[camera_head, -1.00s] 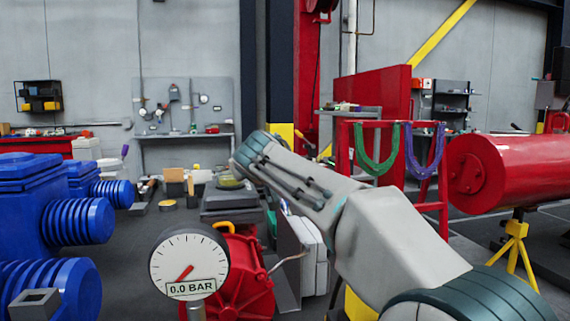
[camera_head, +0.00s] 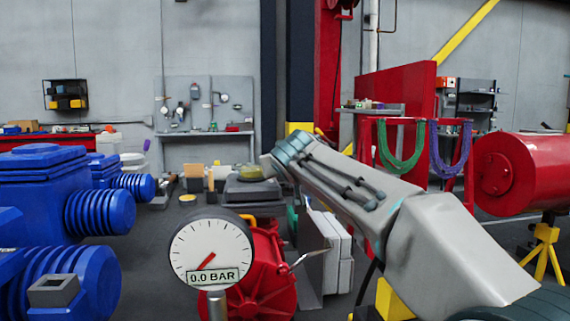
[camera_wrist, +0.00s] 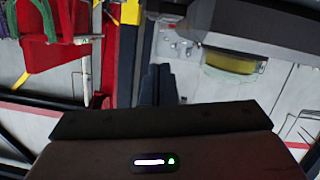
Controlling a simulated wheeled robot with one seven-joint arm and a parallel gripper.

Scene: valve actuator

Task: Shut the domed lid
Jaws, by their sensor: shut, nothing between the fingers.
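In the head view a rounded olive-yellow piece (camera_head: 250,173) sits on a dark grey stand (camera_head: 245,192) beyond the gauge; it is the only dome-like thing I make out, and I cannot tell whether it is the lid or how far open it is. A yellow-olive round piece also shows in the wrist view (camera_wrist: 232,62), beside a grey body. My gripper (camera_wrist: 159,72) shows in the wrist view with its dark fingers together, empty, left of that piece and apart from it in the picture. In the head view my arm hides the gripper.
A pressure gauge (camera_head: 211,252) reading 0.0 BAR and a red reel-like machine (camera_head: 262,280) stand close in front. Blue ribbed machinery (camera_head: 60,215) fills the left. A red rack with hoses (camera_head: 370,150) and a red tank (camera_head: 520,172) stand at right. Pale cases (camera_head: 330,255) stand beside my arm.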

